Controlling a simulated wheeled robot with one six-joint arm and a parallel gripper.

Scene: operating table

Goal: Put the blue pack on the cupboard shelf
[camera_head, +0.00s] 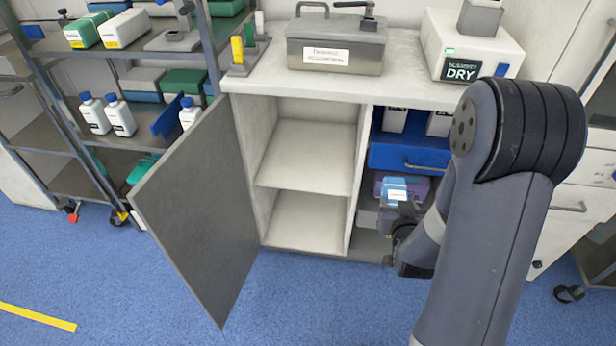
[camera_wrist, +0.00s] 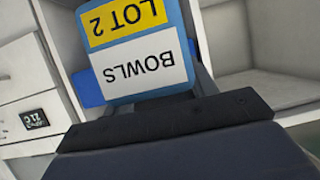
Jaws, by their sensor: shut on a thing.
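The blue pack (camera_head: 391,184) is light blue with a white label, in front of the cupboard's right compartment in the head view. In the wrist view the blue pack (camera_wrist: 175,88) shows a yellow "LOT 2" band and a white "BOWLS" label, both upside down. My gripper (camera_head: 404,211) is shut on the pack; its fingertips are mostly hidden. The cupboard shelf (camera_head: 308,158) is the bare middle board of the left compartment, to the left of my gripper. The space above and below it is empty.
The grey cupboard door (camera_head: 205,210) stands open to the left. An upright divider (camera_head: 357,180) separates the left compartment from the right one, which holds a blue drawer (camera_head: 405,157) and a purple box (camera_head: 418,188). A loaded rack (camera_head: 70,150) stands at far left.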

